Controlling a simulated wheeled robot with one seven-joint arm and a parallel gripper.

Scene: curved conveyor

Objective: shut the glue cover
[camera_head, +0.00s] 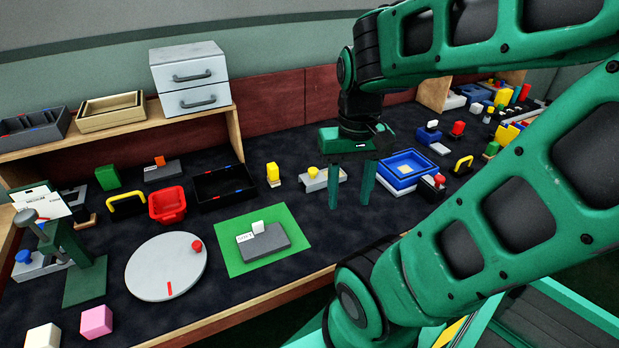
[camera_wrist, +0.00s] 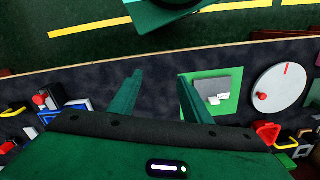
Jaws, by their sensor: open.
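I cannot tell for certain which thing is the glue cover; no lettering is clear enough to read. A flat grey block (camera_head: 265,245) with a white cube (camera_head: 258,227) and a small white label (camera_head: 245,238) lies on a green mat (camera_head: 233,264). The grey block also shows in the wrist view (camera_wrist: 228,82). My gripper (camera_head: 350,205) is open and empty, fingers pointing down over the dark table, right of the green mat and left of a blue tray (camera_head: 429,161). In the wrist view its two fingers (camera_wrist: 160,78) stand apart with nothing between.
A round grey turntable (camera_head: 150,270) with a red knob lies left of the mat. A grey-and-yellow piece (camera_head: 322,180) lies behind my gripper. Bare table lies before the fingers.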

